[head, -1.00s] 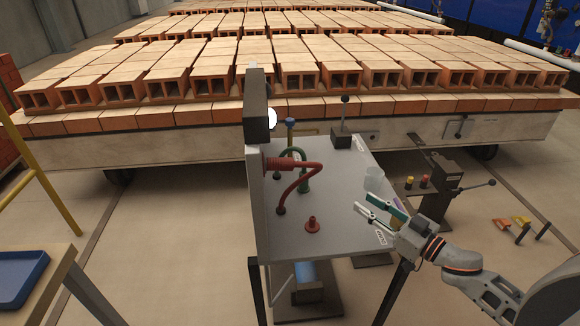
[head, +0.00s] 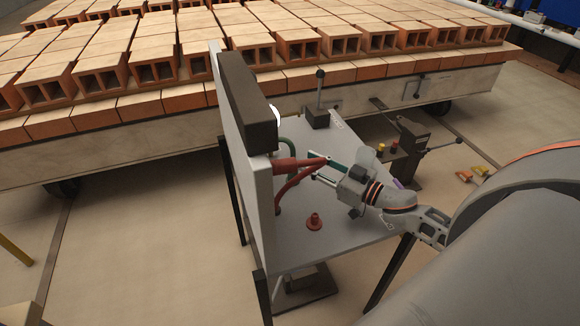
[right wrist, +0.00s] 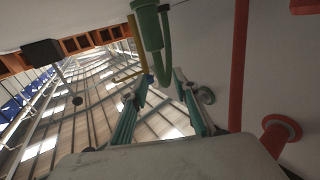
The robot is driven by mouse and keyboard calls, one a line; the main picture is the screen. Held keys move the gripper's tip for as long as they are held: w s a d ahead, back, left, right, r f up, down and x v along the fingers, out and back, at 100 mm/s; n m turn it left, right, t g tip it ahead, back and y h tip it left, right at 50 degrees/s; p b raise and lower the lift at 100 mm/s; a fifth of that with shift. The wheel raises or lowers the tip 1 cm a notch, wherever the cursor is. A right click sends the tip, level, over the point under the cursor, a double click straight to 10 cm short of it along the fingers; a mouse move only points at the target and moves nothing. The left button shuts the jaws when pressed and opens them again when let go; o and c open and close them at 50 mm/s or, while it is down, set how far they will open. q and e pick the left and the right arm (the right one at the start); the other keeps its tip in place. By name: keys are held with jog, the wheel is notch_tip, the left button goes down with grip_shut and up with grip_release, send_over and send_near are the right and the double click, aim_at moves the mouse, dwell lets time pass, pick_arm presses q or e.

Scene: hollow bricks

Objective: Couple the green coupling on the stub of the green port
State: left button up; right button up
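My right gripper (head: 320,172) is over the grey bench, close to the red hose and upright panel. In the right wrist view its two fingers (right wrist: 160,82) are apart with nothing gripped. The green coupling (right wrist: 150,28) shows just beyond the fingertips, with its green hose (right wrist: 167,62) curving below it. In the head view part of the green hose (head: 289,146) shows behind the red coupling (head: 286,164); the green coupling is largely hidden there. I cannot tell which part is the green port's stub. My left gripper is not in view.
The red hose (head: 291,184) arches close to my right gripper. A red flanged stub (head: 314,222) stands on the bench top (head: 345,240). The upright panel (head: 250,185) bounds the left side. A lever (head: 318,105) stands at the back. A brick-laden cart (head: 150,135) is behind.

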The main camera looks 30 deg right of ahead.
aim_at(293, 153)
jog(key=shift+x, duration=3.2)
grip_shut()
